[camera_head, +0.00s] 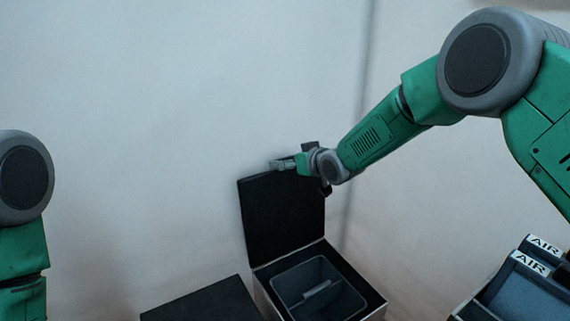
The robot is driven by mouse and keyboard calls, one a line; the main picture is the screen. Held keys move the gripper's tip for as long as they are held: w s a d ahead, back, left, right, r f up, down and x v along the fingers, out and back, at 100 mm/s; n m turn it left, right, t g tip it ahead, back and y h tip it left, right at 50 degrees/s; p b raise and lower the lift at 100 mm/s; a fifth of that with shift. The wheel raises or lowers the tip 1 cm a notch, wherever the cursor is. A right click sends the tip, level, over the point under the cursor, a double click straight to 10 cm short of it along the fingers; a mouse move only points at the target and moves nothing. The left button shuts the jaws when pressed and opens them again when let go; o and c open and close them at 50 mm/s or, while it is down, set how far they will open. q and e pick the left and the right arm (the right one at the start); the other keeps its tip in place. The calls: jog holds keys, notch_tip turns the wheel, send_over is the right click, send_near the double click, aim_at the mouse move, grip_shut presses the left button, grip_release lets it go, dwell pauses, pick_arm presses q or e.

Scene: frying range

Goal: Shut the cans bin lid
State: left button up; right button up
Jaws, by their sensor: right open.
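The bin (258,290) stands at the lower middle, with a dark inner tub (342,287) showing through its open top. Its black lid (283,219) is raised, standing nearly upright along the back left edge. My right gripper (283,164) is open at the top edge of the lid, reaching in from the right. I cannot tell whether it touches the lid. My left arm shows only in part at the left edge, and its gripper is out of view.
A flat black top (203,303), perhaps another bin's shut lid, lies left of the open bin. Dark trays with an "AIR" label (530,263) are at the lower right. A pale wall (150,120) rises behind.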

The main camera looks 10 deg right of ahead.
aim_at(285, 159)
jog(key=x, duration=0.3)
jog(key=shift+w+a+f+b, duration=0.1)
jog(key=shift+w+a+b, duration=0.15)
jog(key=shift+a+b, duration=0.1)
jog(key=shift+w+f, duration=0.1)
jog(key=shift+w, duration=0.3)
jog(key=c, duration=1.7)
jog(key=shift+s+d, duration=0.2)
jog(key=shift+s, duration=0.35)
jog(key=s+d, duration=0.1)
jog(key=s, duration=0.1)
jog(key=s+t, duration=0.1)
jog(key=s, duration=0.1)
jog(key=s+d+t+y, duration=0.1)
jog(key=s, duration=0.1)
jog(key=shift+s+d+f, duration=0.2)
jog(key=shift+d, duration=0.15)
jog(key=shift+o, duration=0.2)
jog(key=s+d+f+t+y+b, duration=0.1)
jog(key=s+d+f+t+b, duration=0.1)
jog(key=s, duration=0.8)
jog(key=shift+d+f+t, duration=0.6)
jog(key=shift+d+t, duration=0.1)
jog(key=shift+d, duration=0.35)
jog(key=shift+s+d+f, duration=0.3)
jog(key=shift+s+f, duration=0.05)
jog(key=shift+s, duration=0.4)
